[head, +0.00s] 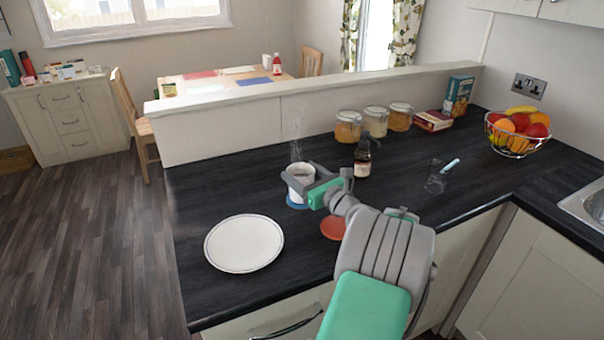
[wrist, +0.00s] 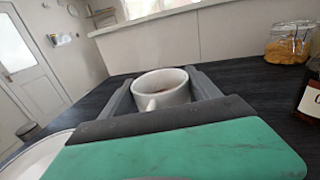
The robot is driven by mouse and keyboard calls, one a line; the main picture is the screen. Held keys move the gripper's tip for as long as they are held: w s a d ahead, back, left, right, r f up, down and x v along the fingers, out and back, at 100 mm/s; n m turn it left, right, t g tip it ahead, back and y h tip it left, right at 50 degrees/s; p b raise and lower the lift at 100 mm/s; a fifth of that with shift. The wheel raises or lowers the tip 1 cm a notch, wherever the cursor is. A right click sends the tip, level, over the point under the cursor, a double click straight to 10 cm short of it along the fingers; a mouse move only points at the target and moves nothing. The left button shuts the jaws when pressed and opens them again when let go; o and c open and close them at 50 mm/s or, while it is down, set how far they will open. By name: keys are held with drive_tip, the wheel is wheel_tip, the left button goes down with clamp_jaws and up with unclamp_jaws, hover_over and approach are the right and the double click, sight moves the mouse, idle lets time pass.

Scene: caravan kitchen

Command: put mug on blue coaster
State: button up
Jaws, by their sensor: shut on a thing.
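The white mug (head: 299,181) is upright in the jaws of my gripper (head: 304,184) in the head view. The wrist view also shows the mug (wrist: 160,88) between the two grey fingers (wrist: 161,96), with its handle toward the camera. The blue coaster (head: 296,203) lies on the dark counter, directly below the mug and partly covered by it. I cannot tell whether the mug touches the coaster. A red-orange coaster (head: 333,227) lies to the right and nearer, partly hidden by my arm.
A white plate (head: 244,243) lies left of the coasters. A dark bottle (head: 362,160) stands just right of my gripper. Several jars (head: 376,121) stand along the low wall. The counter left of the mug is clear.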

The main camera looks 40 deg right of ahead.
drive_tip(key=o, duration=1.9)
drive_tip(key=shift+f, duration=0.1)
drive_tip(key=s, duration=0.8)
drive_tip(key=s+a, duration=0.1)
drive_tip(key=s, duration=0.3)
drive_tip(key=shift+r, duration=0.2)
